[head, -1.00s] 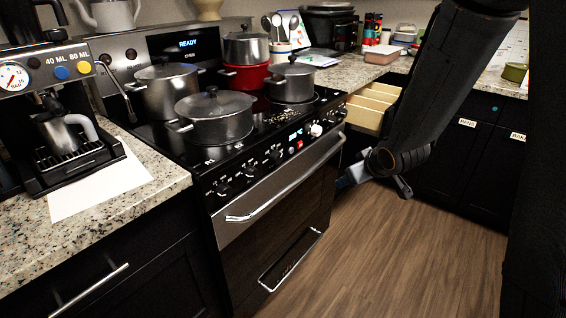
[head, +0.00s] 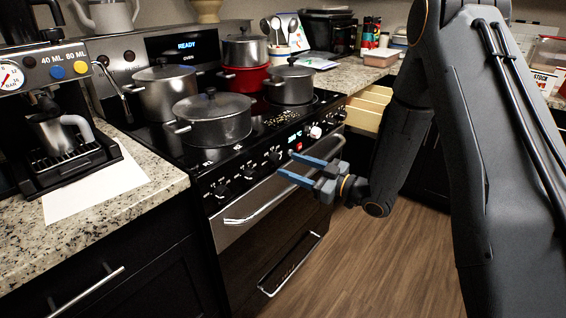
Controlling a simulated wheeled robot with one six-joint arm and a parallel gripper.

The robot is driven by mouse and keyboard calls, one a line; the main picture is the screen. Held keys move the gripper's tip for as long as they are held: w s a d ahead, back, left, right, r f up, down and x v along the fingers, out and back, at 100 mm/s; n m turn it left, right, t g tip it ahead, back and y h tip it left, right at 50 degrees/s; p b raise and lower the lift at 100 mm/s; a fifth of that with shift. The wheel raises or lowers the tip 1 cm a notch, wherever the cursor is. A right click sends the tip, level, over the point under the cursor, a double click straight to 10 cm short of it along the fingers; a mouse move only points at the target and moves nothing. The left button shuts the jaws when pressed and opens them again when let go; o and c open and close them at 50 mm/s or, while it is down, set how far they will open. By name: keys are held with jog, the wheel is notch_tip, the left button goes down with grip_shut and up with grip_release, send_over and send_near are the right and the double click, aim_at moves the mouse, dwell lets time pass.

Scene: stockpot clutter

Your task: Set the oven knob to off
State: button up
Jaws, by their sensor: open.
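The stove's front panel (head: 258,170) carries a row of knobs. A white knob (head: 315,132) is at the right part of the row, beside a small lit display (head: 294,136) and a red button (head: 299,147). Several black knobs (head: 247,169) run along the row to the left. I cannot read their labels or which one is the oven knob. My gripper (head: 286,164) is open and empty, its blue fingers pointing left in front of the panel, below and left of the white knob. I cannot tell whether it touches the panel.
The oven door handle (head: 270,190) runs just below the panel. Pots, including a large lidded pot (head: 213,120), crowd the cooktop. An open drawer (head: 368,107) is right of the stove. The wooden floor (head: 370,265) in front is clear.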

aim_at(279, 161)
jog(key=shift+x, duration=2.05)
jog(key=c, duration=1)
jog(key=shift+c, duration=0.2)
